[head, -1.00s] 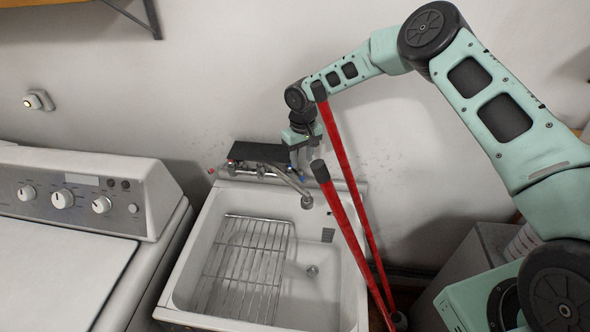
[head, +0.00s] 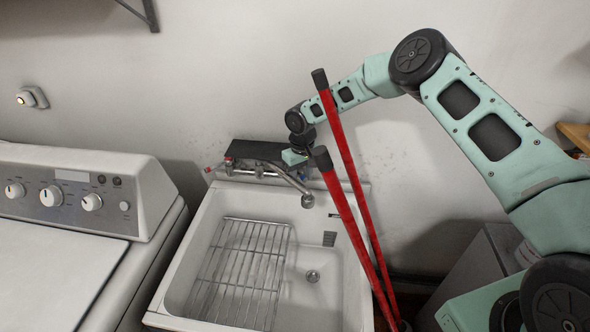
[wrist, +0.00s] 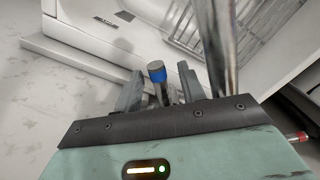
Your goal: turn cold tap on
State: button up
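The cold tap is a short metal handle with a blue band and grey end (wrist: 157,76), seen in the wrist view. It stands between the two fingers of my gripper (wrist: 160,88), which are apart with gaps visible beside the handle. In the head view my gripper (head: 294,157) is at the right end of the wall-side faucet (head: 262,172), largely hiding the cold tap. The metal spout (head: 290,180) curves forward over the tub; in the wrist view the spout (wrist: 222,45) rises just right of the fingers. The red hot tap (head: 209,169) is at the faucet's left end.
Two long red poles with black ends (head: 347,160) lean in front of my wrist, right of the faucet. The white tub (head: 200,245) holds a wire rack (head: 240,268). A washing machine (head: 75,205) stands left. A shelf bracket (head: 142,14) is above.

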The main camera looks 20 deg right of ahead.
jog(key=c, duration=0.8)
jog(key=shift+s+a+m+b, duration=0.1)
jog(key=shift+a+m+b, duration=0.55)
jog(key=shift+m, duration=0.55)
jog(key=shift+s+a+m+b, duration=0.1)
jog(key=shift+a+m+b, duration=0.55)
jog(key=shift+m, duration=0.55)
jog(key=m, duration=0.1)
jog(key=a+m+b, duration=0.1)
jog(key=shift+w+a+m, duration=0.25)
jog(key=shift+m, duration=0.05)
jog(key=o, duration=0.9)
